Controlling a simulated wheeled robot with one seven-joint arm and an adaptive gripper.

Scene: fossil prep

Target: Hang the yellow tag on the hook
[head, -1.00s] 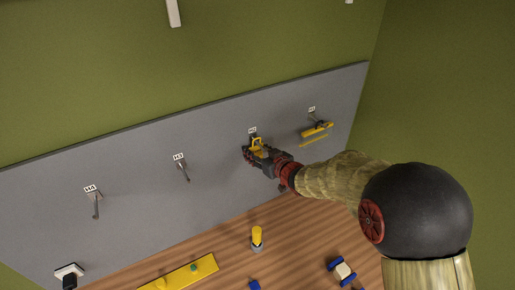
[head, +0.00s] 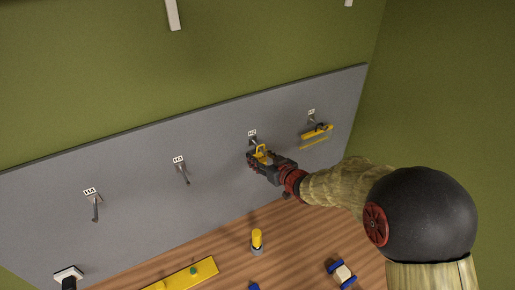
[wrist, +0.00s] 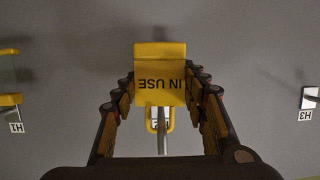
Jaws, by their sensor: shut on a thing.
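The yellow tag (wrist: 160,75) is between the fingers of my gripper (wrist: 160,95) in the wrist view, its "IN USE" lettering upside down. My gripper is shut on it. In the head view the tag (head: 263,151) and my gripper (head: 257,162) are just below the H2 label, close to the grey board. The tag's yellow loop (wrist: 149,121) lines up with the H2 hook (wrist: 162,143) in the wrist view. The hook's metal rod shows within and below the loop's outline; I cannot tell whether the loop is around it. The H2 hook is mostly hidden in the head view.
On the grey board (head: 130,175), a yellow item (head: 317,132) is at hook H1, right of my gripper. The H3 hook (head: 184,174) and H4 hook (head: 95,210) are bare. A yellow-topped cylinder (head: 257,240) and a blue-ended item (head: 342,273) are on the wooden surface below.

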